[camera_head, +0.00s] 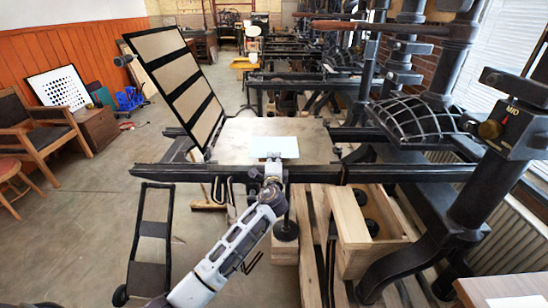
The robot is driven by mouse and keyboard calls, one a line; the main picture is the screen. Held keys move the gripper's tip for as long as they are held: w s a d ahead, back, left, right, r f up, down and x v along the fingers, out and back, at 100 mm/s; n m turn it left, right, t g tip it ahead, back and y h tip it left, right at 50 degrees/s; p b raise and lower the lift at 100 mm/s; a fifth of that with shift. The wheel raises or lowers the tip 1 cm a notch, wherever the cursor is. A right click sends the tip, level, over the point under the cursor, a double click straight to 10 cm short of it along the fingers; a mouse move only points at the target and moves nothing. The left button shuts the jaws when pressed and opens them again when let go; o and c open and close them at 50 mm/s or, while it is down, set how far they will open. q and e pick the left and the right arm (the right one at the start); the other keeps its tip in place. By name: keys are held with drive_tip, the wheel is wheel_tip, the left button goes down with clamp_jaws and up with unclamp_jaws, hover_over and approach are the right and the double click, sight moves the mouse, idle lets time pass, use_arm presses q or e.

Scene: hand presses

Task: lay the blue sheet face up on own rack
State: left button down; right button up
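A pale blue sheet (275,147) shows over the flat bed of the press, near the middle of the view. My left gripper (273,164) is at the sheet's near edge, its arm reaching up from the bottom. The fingers are small and overlap the edge, so I cannot tell if they are shut on it or if the sheet is lifted. Another pale sheet (516,301) lies at the bottom right corner on a light wooden surface, cut off by the frame. I cannot make out a rack for certain. My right gripper is not in view.
The press bed (232,138) has a raised, barred frame (180,85) at its left and dark rails (400,173) in front. A heavy press column (490,180) and a wooden box (352,232) stand right.

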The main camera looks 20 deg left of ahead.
use_arm(q)
drive_tip(key=shift+s+d+r+p, duration=0.2)
drive_tip(key=shift+s+r+p, duration=0.2)
drive_tip(key=shift+s, duration=0.4)
drive_tip(key=shift+s+d+r+p, duration=0.25)
drive_tip(key=shift+s+r+p, duration=0.15)
drive_tip(key=shift+s, duration=0.4)
drive_tip(key=shift+s+d+r+p, duration=0.25)
drive_tip(key=shift+s+p, duration=0.25)
drive_tip(key=shift+s, duration=0.3)
